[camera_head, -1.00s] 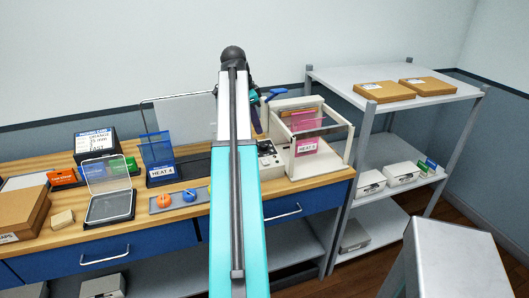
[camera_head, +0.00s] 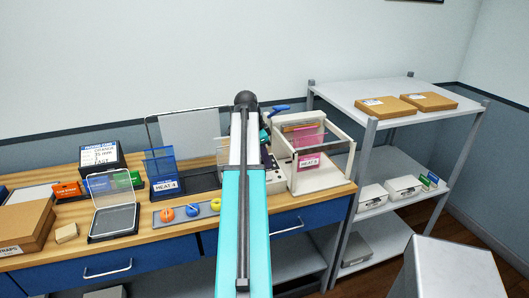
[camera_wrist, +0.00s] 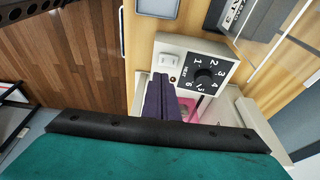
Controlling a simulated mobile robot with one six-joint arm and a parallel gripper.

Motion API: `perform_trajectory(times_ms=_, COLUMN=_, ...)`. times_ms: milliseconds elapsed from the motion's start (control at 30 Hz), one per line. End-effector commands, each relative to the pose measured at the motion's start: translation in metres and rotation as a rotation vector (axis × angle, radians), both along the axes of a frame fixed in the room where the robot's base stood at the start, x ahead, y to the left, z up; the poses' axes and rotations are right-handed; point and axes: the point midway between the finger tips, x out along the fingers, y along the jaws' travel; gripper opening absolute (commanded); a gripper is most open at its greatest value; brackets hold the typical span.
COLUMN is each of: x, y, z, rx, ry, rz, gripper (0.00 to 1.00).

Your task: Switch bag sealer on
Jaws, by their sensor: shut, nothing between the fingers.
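I cannot tell the switch's position. My gripper (camera_wrist: 161,80) is shut and empty, its dark fingers over the panel's edge near the switch and lamp. Contact is unclear.
A grey shelf unit (camera_head: 375,105) stands close right of the bench. A grey stand (camera_head: 445,268) is at front right.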

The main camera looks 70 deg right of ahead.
Motion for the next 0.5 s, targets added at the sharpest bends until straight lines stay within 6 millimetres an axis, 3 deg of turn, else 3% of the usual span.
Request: perform_trajectory(times_ms=500, x=-0.004, y=-0.003, z=-0.045, rx=0.002, ry=0.0, rz=-0.002, gripper=0.0)
